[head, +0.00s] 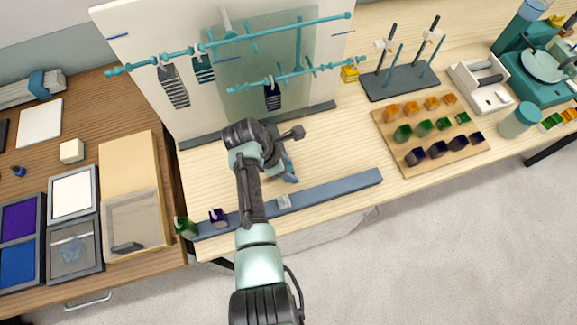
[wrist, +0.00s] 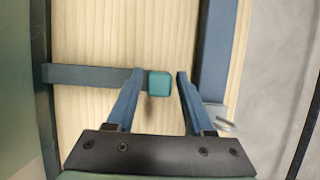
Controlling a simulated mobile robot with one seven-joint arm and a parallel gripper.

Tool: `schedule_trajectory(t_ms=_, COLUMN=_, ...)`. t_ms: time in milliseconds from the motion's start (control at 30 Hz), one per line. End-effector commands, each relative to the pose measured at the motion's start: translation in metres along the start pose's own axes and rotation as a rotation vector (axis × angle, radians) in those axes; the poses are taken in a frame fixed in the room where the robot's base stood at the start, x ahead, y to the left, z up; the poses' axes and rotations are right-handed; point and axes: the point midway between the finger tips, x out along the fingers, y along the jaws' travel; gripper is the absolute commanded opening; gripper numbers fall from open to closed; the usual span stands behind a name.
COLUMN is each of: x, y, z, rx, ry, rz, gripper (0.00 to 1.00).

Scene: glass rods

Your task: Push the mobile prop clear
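The mobile prop cannot be named for certain. The likeliest candidate is a slate bar (wrist: 95,75) in the wrist view, lying across the pale wood with a teal square block (wrist: 159,84) at its right end. My gripper (wrist: 159,74) is open, its blue fingers on either side of the block with a small gap at each side. Whether the fingers are level with the block or above it, I cannot tell. In the head view my gripper (head: 289,172) is low over the bench, between the upright panel and the front rail; my arm hides much there.
A blue-grey rail (head: 335,190) runs along the bench front. Teal rods (head: 270,38) carrying striped tags hang before the cream panel (head: 130,60). A wooden board (head: 437,140) of coloured blocks lies right, near a dark stand (head: 400,82). Bench between is clear.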

Motion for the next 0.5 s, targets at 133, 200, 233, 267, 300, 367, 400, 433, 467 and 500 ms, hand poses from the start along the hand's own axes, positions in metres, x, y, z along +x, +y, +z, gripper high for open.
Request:
schedule_trajectory(t_ms=133, x=-0.0002, y=0.0, z=-0.0001, rx=0.0, ry=0.0, rz=0.0, gripper=0.24)
schedule_trajectory(t_ms=200, x=-0.0002, y=0.0, z=-0.0002, rx=-0.001, ry=0.0, rz=0.0, gripper=0.11)
schedule_trajectory(t_ms=233, x=-0.0002, y=0.0, z=-0.0002, rx=-0.001, ry=0.0, rz=0.0, gripper=0.06)
schedule_trajectory(t_ms=267, x=-0.0002, y=0.0, z=-0.0002, rx=-0.001, ry=0.0, rz=0.0, gripper=0.0)
schedule_trajectory(t_ms=300, x=-0.0003, y=0.0, z=-0.0002, rx=-0.001, ry=0.0, rz=0.0, gripper=0.0)
schedule_trajectory(t_ms=367, x=-0.0003, y=-0.0001, z=-0.0002, rx=-0.001, ry=0.0, rz=0.0, gripper=0.0)
schedule_trajectory(t_ms=400, x=-0.0003, y=-0.0001, z=-0.0002, rx=-0.001, ry=0.0, rz=0.0, gripper=0.0)
schedule_trajectory(t_ms=433, x=-0.0003, y=-0.0001, z=-0.0002, rx=-0.001, ry=0.0, rz=0.0, gripper=0.0)
schedule_trajectory(t_ms=467, x=-0.0003, y=-0.0001, z=-0.0002, rx=-0.001, ry=0.0, rz=0.0, gripper=0.0)
schedule_trajectory(t_ms=500, x=-0.0003, y=-0.0001, z=-0.0002, rx=-0.001, ry=0.0, rz=0.0, gripper=0.0)
